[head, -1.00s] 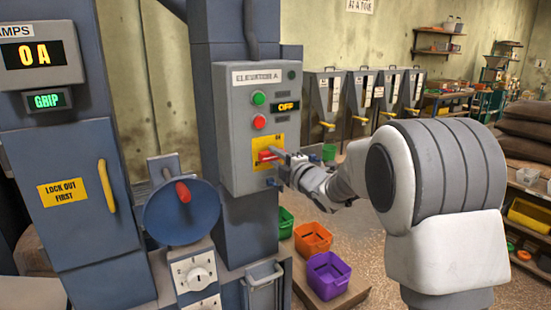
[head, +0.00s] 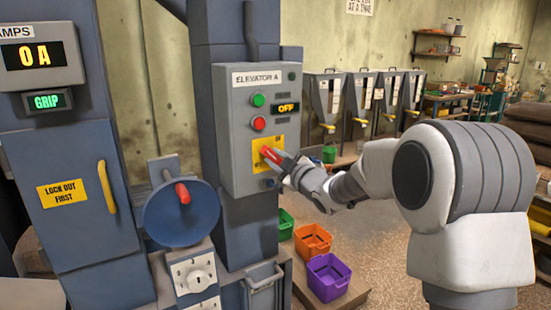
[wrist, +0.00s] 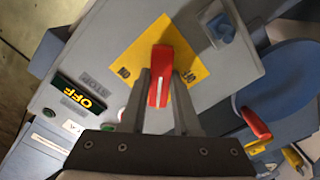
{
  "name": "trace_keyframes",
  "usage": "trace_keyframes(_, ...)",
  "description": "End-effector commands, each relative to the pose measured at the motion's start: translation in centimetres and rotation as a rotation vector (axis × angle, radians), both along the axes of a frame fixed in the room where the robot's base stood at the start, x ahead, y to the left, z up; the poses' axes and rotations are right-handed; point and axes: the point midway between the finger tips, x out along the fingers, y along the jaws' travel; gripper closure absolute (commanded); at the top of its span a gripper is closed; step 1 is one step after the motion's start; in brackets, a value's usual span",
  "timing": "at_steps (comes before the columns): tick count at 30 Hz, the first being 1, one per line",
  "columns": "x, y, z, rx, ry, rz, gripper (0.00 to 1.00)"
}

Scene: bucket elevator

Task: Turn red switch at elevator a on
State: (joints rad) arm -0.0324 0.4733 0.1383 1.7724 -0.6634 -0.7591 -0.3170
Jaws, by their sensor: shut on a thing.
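The grey control box (head: 236,88) labelled ELEVATOR A carries a red switch (head: 269,153) on a yellow plate (head: 258,166). The display (head: 287,107) on the box reads OFF. My gripper (head: 276,165) is at the switch, with its fingers on either side of the red handle. In the wrist view the red handle (wrist: 161,66) stands between the two fingers of my gripper (wrist: 162,105), shut on it. The handle is slanted in the head view. Its lower end is partly hidden by my gripper there.
A green button (head: 258,100) and a red button (head: 258,123) sit above the switch. A blue round housing (head: 180,220) with a red handle (head: 183,193) stands to the left.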

Motion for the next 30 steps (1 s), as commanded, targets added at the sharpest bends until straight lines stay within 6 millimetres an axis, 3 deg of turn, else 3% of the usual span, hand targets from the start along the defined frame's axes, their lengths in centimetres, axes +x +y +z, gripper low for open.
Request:
trace_keyframes(18, 0.02, -0.08, 0.1, 0.458, 0.311, -0.001, 1.0)
trace_keyframes(30, 0.01, -0.05, -0.04, 0.618, 0.42, -0.001, 1.0)
